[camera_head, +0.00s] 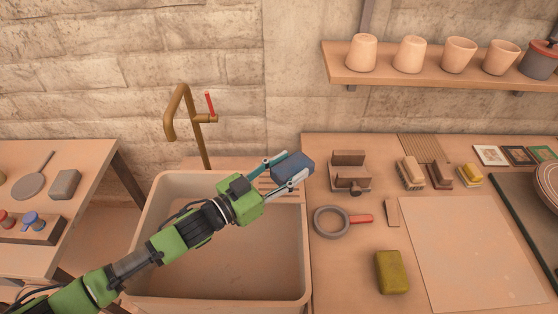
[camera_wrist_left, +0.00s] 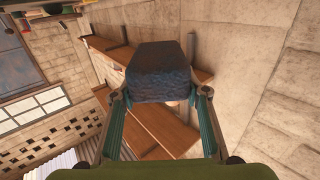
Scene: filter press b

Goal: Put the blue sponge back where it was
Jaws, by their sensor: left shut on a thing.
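The blue sponge (camera_head: 292,167) is a dark blue block in the head view. My left gripper (camera_head: 281,172) is shut on it, one finger along each side, above the back right corner of the sink (camera_head: 303,240). The sponge fills the space between the fingertips in the left wrist view (camera_wrist_left: 160,72). A slatted spot on the sink's back ledge shows partly behind the fingers. My right gripper is not in view.
A brass tap (camera_head: 185,118) with a red handle rises behind the sink. Right of the sink, the worktop (camera_head: 340,280) holds a wooden press (camera_head: 350,172), a magnifier-like ring (camera_head: 332,221), brushes (camera_head: 410,172) and an olive sponge (camera_head: 392,272). A shelf (camera_head: 440,76) with cups hangs above.

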